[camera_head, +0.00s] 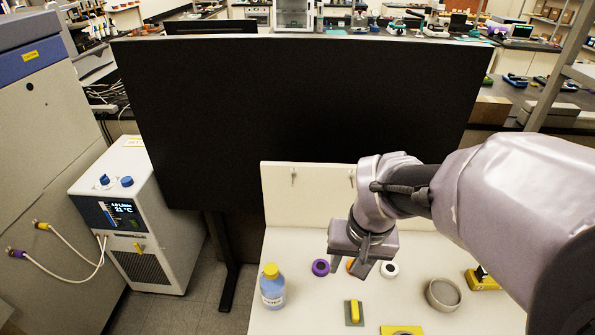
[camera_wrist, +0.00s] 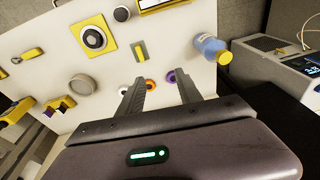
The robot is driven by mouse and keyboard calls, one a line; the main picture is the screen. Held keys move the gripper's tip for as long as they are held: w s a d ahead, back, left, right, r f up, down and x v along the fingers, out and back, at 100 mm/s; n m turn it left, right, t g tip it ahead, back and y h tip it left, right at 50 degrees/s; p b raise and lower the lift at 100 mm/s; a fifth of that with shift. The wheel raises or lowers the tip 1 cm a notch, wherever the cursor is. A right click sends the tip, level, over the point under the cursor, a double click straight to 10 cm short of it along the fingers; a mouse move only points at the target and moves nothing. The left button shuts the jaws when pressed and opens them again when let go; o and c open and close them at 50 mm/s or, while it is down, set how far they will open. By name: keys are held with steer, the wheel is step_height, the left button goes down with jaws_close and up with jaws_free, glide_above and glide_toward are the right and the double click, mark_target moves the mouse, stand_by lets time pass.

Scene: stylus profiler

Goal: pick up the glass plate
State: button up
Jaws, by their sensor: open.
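A small flat grey plate (camera_head: 347,321) with a yellow block on it lies on the white table, front centre; I cannot tell whether it is the glass plate. It also shows in the wrist view (camera_wrist: 135,46), beyond the fingertips. No plainly clear glass sheet can be made out. My gripper (camera_head: 350,266) is open and empty above the back of the table, behind the grey plate in the head view. Its two fingers also show apart in the wrist view (camera_wrist: 161,82), with the rings beyond them.
A purple ring (camera_head: 320,267), an orange ring and a white ring (camera_head: 389,269) lie near the gripper. A blue bottle with a yellow cap (camera_head: 272,289) stands at left, a round grey dish (camera_head: 443,294) at right. A white upright panel (camera_head: 310,200) and black screen (camera_head: 280,110) stand behind.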

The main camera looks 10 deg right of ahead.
steer(key=w+d+f+g+p, duration=0.1)
steer(key=w+d+f+g, duration=0.1)
steer(key=d+f, duration=0.35)
steer(key=b, duration=0.5)
glide_above(356, 308)
steer(key=shift+n, duration=0.3)
steer(key=f, duration=1.3)
steer(key=shift+a+f, duration=0.1)
steer(key=shift+a, duration=0.25)
steer(key=f+b, duration=0.1)
steer(key=f, duration=0.1)
steer(key=f+b, duration=0.1)
steer(key=f, duration=0.1)
steer(key=f+b, duration=0.1)
steer(key=shift+d+f, duration=0.3)
steer(key=shift+f, duration=0.1)
steer(key=shift+r, duration=0.1)
jaws_close()
